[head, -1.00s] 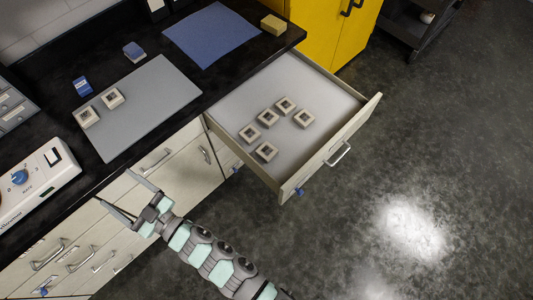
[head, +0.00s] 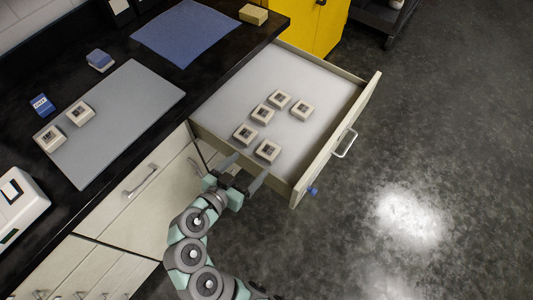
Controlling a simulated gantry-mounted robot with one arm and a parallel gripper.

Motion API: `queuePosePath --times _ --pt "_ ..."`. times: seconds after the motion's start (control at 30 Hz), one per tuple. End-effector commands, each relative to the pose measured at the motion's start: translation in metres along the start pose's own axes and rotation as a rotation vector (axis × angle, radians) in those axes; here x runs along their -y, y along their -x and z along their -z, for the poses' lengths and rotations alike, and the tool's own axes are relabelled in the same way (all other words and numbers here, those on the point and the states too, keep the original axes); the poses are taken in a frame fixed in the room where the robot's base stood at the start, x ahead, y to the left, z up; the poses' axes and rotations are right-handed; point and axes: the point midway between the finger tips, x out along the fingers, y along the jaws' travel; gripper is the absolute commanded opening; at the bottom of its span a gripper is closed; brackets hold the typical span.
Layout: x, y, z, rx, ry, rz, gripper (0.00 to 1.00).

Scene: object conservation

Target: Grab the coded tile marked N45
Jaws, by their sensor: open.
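Several small beige square tiles with dark coded centres lie in the open drawer (head: 330,105). One lies nearest the front (head: 268,151), one to its left (head: 245,134), and others farther back, including a tile (head: 263,114), a tile (head: 279,99) and a tile (head: 302,110). Two similar tiles, one at left (head: 49,138) and one beside it (head: 80,112), lie on the grey mat (head: 125,100) on the counter. The markings are too small to read, so I cannot tell which is N45. My gripper (head: 252,164) is open and empty at the drawer's near left side, close to the nearest tiles.
A blue cloth (head: 187,32) and a yellow block (head: 253,14) lie on the black counter. Small blue boxes (head: 42,104) (head: 100,60) stand near the mat. A white device (head: 18,205) is at left. The drawer's front panel (head: 340,140) and side walls stand up around the tiles.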

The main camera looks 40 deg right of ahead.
Motion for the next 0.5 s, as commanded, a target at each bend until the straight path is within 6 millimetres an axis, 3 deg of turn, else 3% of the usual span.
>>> queuePosePath --times 0.13,0.33,0.5 --pt "-0.008 -0.012 -0.001 0.005 -0.020 -0.030 0.80" --pt "-0.009 -0.041 0.000 0.004 -0.019 -0.028 0.80" --pt "-0.007 -0.054 0.000 0.004 -0.017 -0.022 0.80"
